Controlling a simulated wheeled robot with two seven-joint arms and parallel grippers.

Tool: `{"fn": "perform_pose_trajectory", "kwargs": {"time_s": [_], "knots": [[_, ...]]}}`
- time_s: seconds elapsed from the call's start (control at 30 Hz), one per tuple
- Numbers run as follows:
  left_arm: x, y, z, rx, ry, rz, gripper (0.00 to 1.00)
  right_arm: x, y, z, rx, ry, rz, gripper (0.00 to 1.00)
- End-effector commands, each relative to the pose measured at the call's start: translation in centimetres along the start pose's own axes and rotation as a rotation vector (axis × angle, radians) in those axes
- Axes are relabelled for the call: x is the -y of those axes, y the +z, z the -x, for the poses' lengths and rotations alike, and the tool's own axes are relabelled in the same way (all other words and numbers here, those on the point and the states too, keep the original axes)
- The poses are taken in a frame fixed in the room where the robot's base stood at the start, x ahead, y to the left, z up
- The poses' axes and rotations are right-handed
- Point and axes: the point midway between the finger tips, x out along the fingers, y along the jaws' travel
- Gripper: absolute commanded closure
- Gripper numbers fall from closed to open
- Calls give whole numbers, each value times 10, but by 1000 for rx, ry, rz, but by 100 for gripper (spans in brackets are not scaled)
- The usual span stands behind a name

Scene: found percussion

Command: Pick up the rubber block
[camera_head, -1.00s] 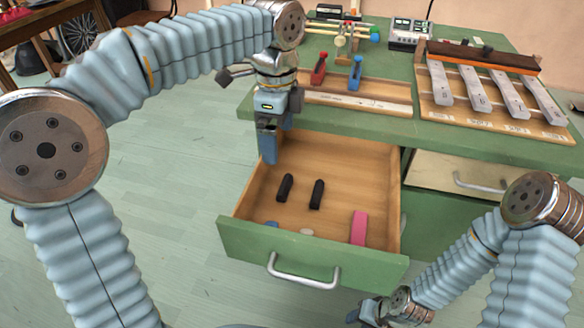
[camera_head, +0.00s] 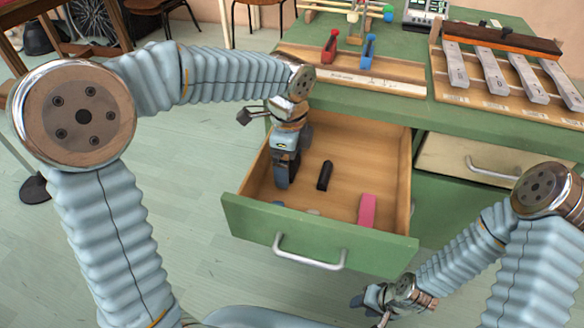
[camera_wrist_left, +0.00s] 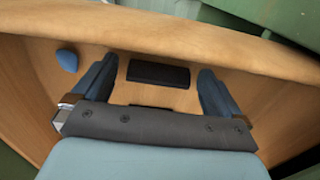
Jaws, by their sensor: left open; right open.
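A dark block (camera_wrist_left: 158,74) lies on the drawer floor between the spread fingers of my left gripper in the left wrist view, touching neither. A second dark edge shows just below it, mostly hidden by the gripper body. In the head view my left gripper (camera_head: 282,182) is open, pointing down into the drawer. One dark block (camera_head: 325,175) lies just to its right; another is hidden behind the gripper. A pink block (camera_head: 367,209) lies farther right. I cannot tell by look which block is rubber. My right gripper (camera_head: 368,302) is open and empty, low before the drawer.
The open drawer (camera_head: 310,238) has wooden side walls around the gripper. A small blue item (camera_wrist_left: 67,60) lies near its wall. The green desk (camera_head: 440,112) overhangs behind, holding a wooden tray (camera_head: 400,78) and metal bars (camera_head: 495,78).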

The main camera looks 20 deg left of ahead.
Motion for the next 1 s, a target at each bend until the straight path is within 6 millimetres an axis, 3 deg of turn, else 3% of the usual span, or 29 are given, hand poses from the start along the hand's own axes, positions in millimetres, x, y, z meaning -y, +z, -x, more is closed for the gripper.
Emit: {"fn": "perform_pose_trajectory", "kwargs": {"time_s": [0.2,0.57,0.83,1.0], "knots": [[0,0,-1,0,0,0,0,0,0,0,0,0,0,57],[0,0,-1,0,0,0,55,0,0,0,0,0,0,57],[0,0,1,0,-1,0,56,0,0,0,0,0,0,57],[0,0,14,0,-2,0,56,1,0,2,1,-1,1,57]]}}
